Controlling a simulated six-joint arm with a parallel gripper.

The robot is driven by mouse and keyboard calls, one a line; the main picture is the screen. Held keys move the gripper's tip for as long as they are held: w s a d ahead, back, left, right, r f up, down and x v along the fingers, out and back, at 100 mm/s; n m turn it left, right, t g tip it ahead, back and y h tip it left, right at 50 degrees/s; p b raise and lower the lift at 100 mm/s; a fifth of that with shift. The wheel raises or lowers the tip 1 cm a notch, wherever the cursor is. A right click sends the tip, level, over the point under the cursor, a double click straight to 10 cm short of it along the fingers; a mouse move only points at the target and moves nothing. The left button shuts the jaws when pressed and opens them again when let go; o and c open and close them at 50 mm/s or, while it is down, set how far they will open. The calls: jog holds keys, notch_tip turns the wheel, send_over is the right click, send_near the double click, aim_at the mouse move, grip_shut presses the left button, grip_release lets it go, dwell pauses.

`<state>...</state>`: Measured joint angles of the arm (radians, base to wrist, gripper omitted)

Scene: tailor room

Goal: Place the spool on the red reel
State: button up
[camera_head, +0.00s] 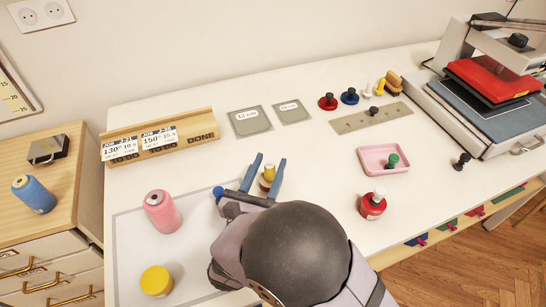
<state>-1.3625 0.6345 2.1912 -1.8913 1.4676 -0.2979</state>
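My gripper (268,167) is low over the table, its two blue fingers pointing away from the camera. They look spread, with a small yellow and whitish spool-like piece (268,173) between them. I cannot tell whether a finger touches it. A pink thread cone (162,211) stands upright to the left of my gripper. A blue thread cone (34,194) is on the wooden cabinet at the far left. A red round piece with a pale band (372,205) stands right of my gripper. A red disc with a black knob (328,102) is at the back. Which red piece is the reel is unclear.
A yellow cylinder (156,281) stands at the front left. A pink tray (372,162) holds a green piece. A wooden sign block (190,136), flat grey cards (249,121) and a metal strip (352,122) are behind. A press (487,120) stands at the right. Mid-table is clear.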

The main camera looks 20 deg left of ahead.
jog(key=s, duration=0.5)
jog(key=s+d+b, duration=0.1)
jog(key=s, duration=0.1)
jog(key=shift+s, duration=0.25)
jog(key=shift+d, duration=0.1)
